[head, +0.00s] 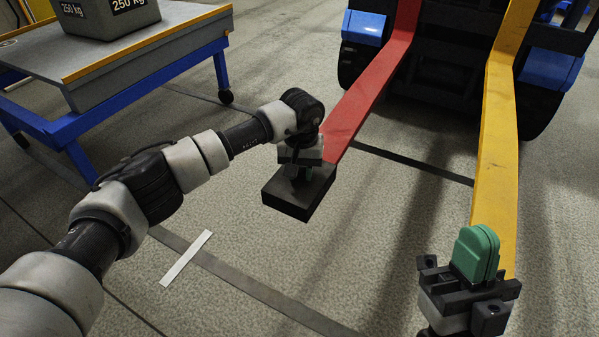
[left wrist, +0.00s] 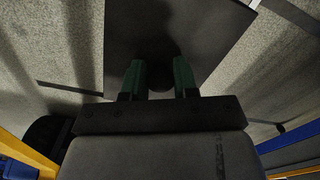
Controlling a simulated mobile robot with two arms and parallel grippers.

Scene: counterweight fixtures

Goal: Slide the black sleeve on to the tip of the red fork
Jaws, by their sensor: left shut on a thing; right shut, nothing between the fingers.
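The black sleeve (head: 300,196) is a dark box held above the floor in the head view. It also fills the upper middle of the left wrist view (left wrist: 150,25). My left gripper (head: 303,171) is above it, its green fingers (left wrist: 160,80) shut on a dark knob on its top. The red fork (head: 372,90) comes down from the upper right, and its near end is beside the sleeve. My gripper partly hides that end, so I cannot tell whether they touch or overlap. My right gripper (head: 478,245) is shut and empty at the lower right, in front of the yellow fork.
The yellow fork (head: 498,130) runs parallel to the red one from the dark truck front (head: 438,65). A blue-framed table (head: 150,55) with a grey 250 kg weight (head: 105,18) stands at the upper left. A white strip (head: 186,258) lies on open floor.

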